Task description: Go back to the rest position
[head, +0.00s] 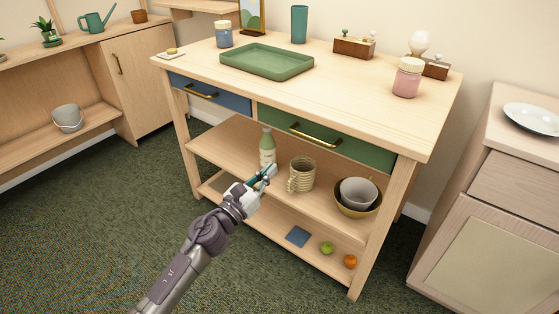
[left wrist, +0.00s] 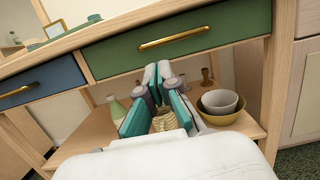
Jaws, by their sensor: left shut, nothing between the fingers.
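My left gripper (head: 268,171) is shut and empty in front of the console's middle shelf in the head view. It also shows in the left wrist view (left wrist: 158,70), pointing at the shelf below the green drawer (left wrist: 180,38). In the head view a pale green bottle (head: 267,150) stands behind the gripper, its lower part partly hidden. A woven mug (head: 302,173) stands just right of the gripper; in the left wrist view it is partly covered by the fingers. I cannot tell whether the gripper touches either one. My right gripper is in neither view.
A grey bowl (head: 357,192) sits in a yellow bowl (head: 344,208) at the shelf's right. A green tray (head: 267,61), jars and a teal cup (head: 299,25) stand on the tabletop (head: 340,100). A cabinet (head: 480,225) stands at right. The carpet (head: 90,225) at left is clear.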

